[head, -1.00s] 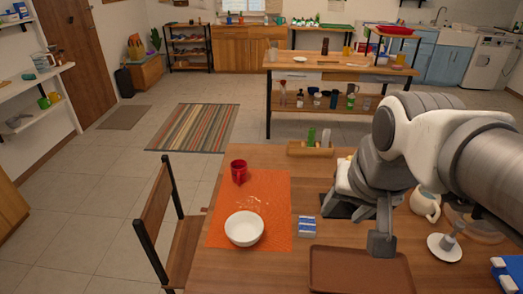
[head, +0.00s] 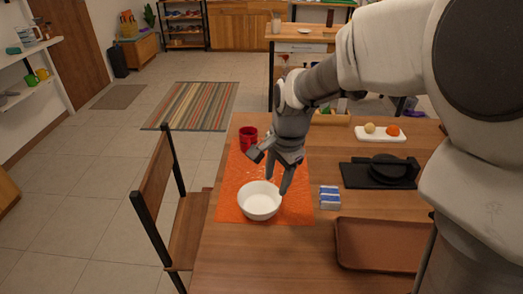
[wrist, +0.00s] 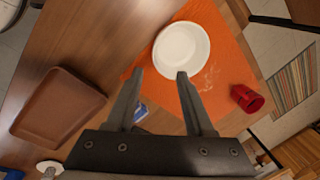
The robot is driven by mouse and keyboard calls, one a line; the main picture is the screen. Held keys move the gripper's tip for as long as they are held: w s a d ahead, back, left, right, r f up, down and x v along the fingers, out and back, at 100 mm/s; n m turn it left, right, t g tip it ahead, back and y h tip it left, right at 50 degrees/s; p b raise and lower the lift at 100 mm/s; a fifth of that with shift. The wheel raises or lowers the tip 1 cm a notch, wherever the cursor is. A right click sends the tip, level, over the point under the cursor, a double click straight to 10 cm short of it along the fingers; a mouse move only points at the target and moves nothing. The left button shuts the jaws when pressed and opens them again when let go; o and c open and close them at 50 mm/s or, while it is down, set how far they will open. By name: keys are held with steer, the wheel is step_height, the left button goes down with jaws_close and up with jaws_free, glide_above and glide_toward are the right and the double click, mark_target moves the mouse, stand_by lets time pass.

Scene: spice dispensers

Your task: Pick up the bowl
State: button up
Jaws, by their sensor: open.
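The white bowl (head: 260,200) sits upright on an orange placemat (head: 300,209) near the table's left edge. It also shows whole and empty in the wrist view (wrist: 181,53), beyond my fingertips. My gripper (head: 274,172) is open above the far side of the bowl in the head view. In the wrist view my two fingers (wrist: 160,73) are spread apart with nothing between them. The bowl lies ahead of the fingertips, slightly right of their middle; I cannot tell the exact height gap.
A red mug (head: 248,138) stands on the mat behind the bowl. A wooden chair (head: 160,205) stands at the table's left side.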

mark_target(271, 210)
steer(key=f, duration=0.2)
steer(key=f+b, duration=0.1)
steer(key=f, duration=0.2)
steer(key=w+f+b, duration=0.1)
steer(key=f, duration=0.2)
steer(key=shift+a, duration=0.4)
step_height(271, 210, down, 5)
steer(key=shift+w+a+f+b, duration=0.1)
steer(key=shift+a+f+b, duration=0.05)
steer(key=shift+b, duration=0.9)
jaws_close()
